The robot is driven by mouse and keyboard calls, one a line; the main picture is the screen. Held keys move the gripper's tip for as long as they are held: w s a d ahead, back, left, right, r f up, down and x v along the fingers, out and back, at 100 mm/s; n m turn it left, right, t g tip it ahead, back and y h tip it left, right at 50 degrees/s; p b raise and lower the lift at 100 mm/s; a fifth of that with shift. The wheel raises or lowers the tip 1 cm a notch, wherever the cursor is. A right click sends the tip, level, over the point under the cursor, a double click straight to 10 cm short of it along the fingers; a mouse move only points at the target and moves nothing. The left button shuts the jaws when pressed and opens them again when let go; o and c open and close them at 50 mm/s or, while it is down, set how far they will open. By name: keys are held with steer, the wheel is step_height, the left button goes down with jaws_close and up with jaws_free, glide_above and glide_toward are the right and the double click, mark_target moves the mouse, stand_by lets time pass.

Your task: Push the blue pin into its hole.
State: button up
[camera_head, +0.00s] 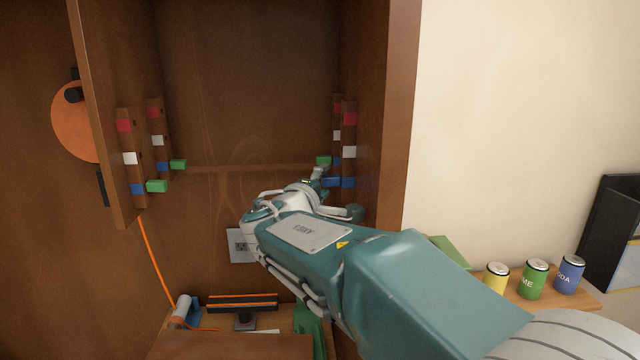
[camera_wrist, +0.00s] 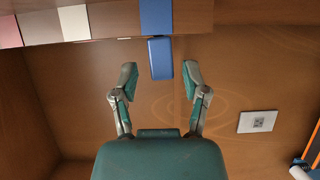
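The blue pin (camera_wrist: 161,58) sticks out of the blue-marked part (camera_wrist: 157,16) of a strip in the wrist view. In the head view the blue pin (camera_head: 331,182) juts left from the front strip (camera_head: 349,133) on the right cabinet wall. My gripper (camera_wrist: 160,78) is open, with one finger on each side of the pin's outer end and a visible gap to both. In the head view my gripper (camera_head: 318,176) is close to the pin, and its fingers are partly hidden by my arm. The hole itself is hidden.
Green pins stick out at the right rear strip (camera_head: 323,160) and the left strips (camera_head: 157,186). An open door (camera_head: 98,100) stands at left. A wall socket (camera_head: 240,246) is on the back panel. Cans (camera_head: 534,279) stand on a shelf at right.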

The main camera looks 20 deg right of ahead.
stand_by(0.3)
steer(key=v, duration=1.2)
